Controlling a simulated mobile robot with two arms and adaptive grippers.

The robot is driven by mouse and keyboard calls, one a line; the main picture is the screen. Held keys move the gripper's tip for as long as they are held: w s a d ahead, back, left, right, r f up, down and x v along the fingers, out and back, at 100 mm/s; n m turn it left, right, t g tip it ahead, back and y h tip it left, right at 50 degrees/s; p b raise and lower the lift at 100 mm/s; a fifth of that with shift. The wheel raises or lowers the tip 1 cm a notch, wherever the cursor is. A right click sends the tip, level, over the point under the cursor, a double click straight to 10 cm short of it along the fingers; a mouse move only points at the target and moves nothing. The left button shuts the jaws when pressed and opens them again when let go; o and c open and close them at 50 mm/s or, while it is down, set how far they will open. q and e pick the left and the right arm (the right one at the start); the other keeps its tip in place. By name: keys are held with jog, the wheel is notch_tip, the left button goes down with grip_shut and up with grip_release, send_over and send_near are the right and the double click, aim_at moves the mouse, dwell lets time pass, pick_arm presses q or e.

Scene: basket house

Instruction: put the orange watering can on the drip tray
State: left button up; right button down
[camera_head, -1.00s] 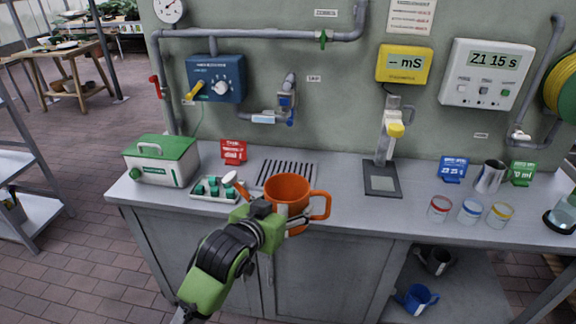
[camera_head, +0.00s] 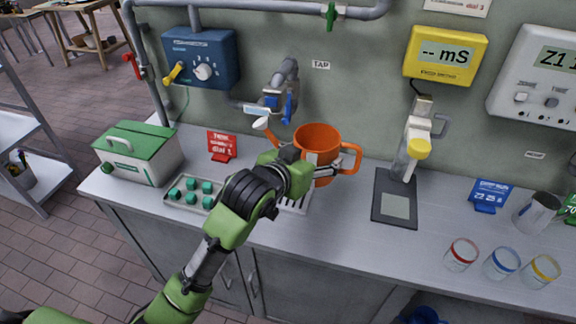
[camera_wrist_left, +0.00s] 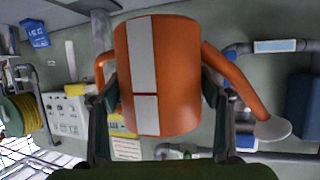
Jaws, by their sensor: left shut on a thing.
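The orange watering can (camera_head: 318,138) is in my left gripper (camera_head: 316,168), upright, with its spout to the left and its handle to the right. The left wrist view shows the orange can (camera_wrist_left: 178,75) with a pale stripe, between the two fingers of the gripper (camera_wrist_left: 158,100). The slotted drip tray (camera_head: 296,204) lies on the counter below the tap (camera_head: 285,85), mostly hidden behind my gripper and arm. The can appears over the tray; I cannot tell whether its base touches it. My right gripper is out of view.
A tray of green-topped pots (camera_head: 181,197) and a green-lidded box (camera_head: 138,153) stand to the left. A meter stand (camera_head: 395,197) is to the right. Several glass beakers (camera_head: 502,263) stand farther right. A red sign (camera_head: 221,146) is behind.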

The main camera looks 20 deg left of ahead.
pick_arm(q)
jog(key=a, duration=0.2)
jog(key=a+f, duration=0.1)
jog(key=shift+w+a+p, duration=0.2)
jog(key=shift+w+p, duration=0.2)
jog(key=w+a+f+p, duration=0.1)
jog(key=w+a+f, duration=0.1)
jog(key=f, duration=0.1)
jog(key=w+a+f+p, duration=0.1)
jog(key=w+a+f, duration=0.1)
jog(key=a+f, duration=0.1)
jog(key=w+a+f+p, duration=0.1)
jog(key=w+a+f, duration=0.1)
jog(key=f, duration=0.3)
jog(key=shift+a, duration=0.6)
jog(key=shift+f, duration=0.2)
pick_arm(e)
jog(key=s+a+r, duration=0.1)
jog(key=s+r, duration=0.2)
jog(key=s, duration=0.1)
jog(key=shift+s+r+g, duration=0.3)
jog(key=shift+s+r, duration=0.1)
